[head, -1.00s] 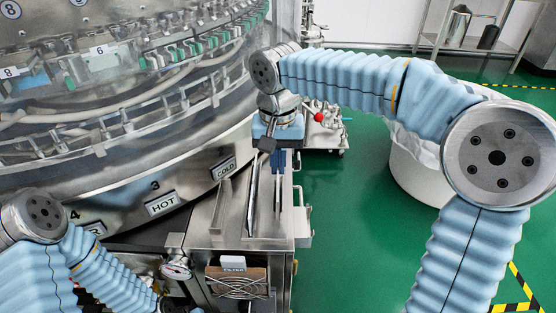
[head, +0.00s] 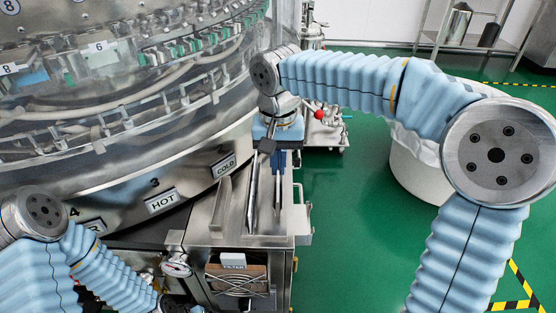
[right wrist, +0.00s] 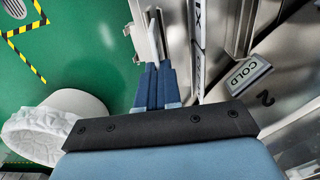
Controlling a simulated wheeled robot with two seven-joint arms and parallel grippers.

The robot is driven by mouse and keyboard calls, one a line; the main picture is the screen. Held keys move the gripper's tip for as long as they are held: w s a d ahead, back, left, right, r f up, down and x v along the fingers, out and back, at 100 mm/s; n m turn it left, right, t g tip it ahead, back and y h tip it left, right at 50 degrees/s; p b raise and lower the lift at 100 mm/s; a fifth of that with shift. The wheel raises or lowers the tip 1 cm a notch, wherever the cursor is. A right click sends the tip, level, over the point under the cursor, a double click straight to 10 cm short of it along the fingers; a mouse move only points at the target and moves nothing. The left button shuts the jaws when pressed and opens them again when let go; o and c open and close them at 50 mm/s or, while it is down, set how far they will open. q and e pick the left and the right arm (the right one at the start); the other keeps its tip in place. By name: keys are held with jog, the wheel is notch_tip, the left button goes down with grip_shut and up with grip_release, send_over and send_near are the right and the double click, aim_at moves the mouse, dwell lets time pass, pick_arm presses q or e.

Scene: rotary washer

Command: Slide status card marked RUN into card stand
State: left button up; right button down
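My right gripper (head: 279,163) points down over the steel cabinet top, with blue fingers close together. It also shows in the right wrist view (right wrist: 156,84). A thin plate, seen edge-on, runs out from between the fingertips (head: 278,194); it looks like the status card, and its RUN marking cannot be read. Just left of it in the head view stands a tall thin panel (head: 252,198), also nearly edge-on; in the right wrist view it carries partly visible lettering (right wrist: 197,40). I cannot tell which part is the card stand. My left arm shows at lower left; its fingers are out of view.
The steel cabinet (head: 232,228) has an upright plate (head: 221,204) on its left and a side handle (head: 302,213). The rotary washer (head: 120,130) with HOT and COLD labels curves behind it. A white bin (head: 418,170) stands right, on open green floor.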

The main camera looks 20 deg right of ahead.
jog(key=shift+f, duration=0.3)
dwell(0.4)
jog(key=shift+f+b, duration=0.3)
jog(key=shift+f, duration=0.05)
jog(key=shift+f, duration=0.4)
jog(key=shift+f+b, duration=0.25)
jog(key=shift+b, duration=0.15)
dwell(0.3)
jog(key=c, duration=1.2)
grip_release()
jog(key=shift+c, duration=0.2)
jog(key=o, duration=0.4)
jog(key=shift+r, duration=0.15)
